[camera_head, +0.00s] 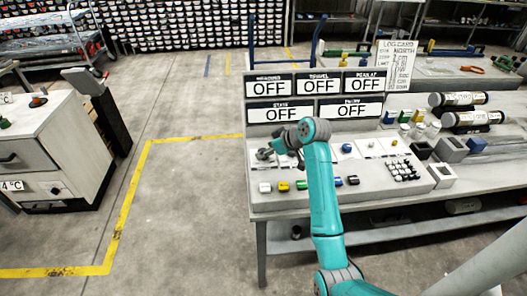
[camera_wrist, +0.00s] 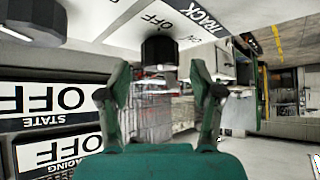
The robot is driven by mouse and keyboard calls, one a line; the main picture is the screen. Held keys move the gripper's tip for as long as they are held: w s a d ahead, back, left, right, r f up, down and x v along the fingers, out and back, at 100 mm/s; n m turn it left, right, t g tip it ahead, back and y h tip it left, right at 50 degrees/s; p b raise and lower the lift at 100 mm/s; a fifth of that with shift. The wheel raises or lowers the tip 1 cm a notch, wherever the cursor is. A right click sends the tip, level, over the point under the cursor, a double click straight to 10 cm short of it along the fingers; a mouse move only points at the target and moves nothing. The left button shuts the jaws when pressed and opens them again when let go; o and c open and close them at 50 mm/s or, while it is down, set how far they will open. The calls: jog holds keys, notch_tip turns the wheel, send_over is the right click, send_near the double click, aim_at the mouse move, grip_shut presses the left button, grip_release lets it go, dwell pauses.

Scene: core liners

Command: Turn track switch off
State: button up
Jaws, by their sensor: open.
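In the wrist view, a dark round knob (camera_wrist: 160,52) stands on a pale panel beside a black label reading TRACK (camera_wrist: 203,14); the word OFF is printed near it. My gripper (camera_wrist: 160,82) is open and empty, its two green fingers spread to either side below the knob in the picture. The knob lies beyond the fingertips, and I cannot tell whether they touch it. In the head view, my gripper (camera_head: 266,154) is low over the left end of the sloped control panel (camera_head: 262,203). My arm and gripper hide the knob there.
Several OFF displays stand behind the panel, including the STATE display (camera_head: 281,112). Coloured buttons and a keypad (camera_head: 403,170) lie to the right of my gripper. Open floor (camera_head: 185,190) lies left of the bench.

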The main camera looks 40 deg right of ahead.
jog(key=v, duration=0.9)
jog(key=shift+s+r, duration=0.15)
jog(key=shift+s, duration=0.05)
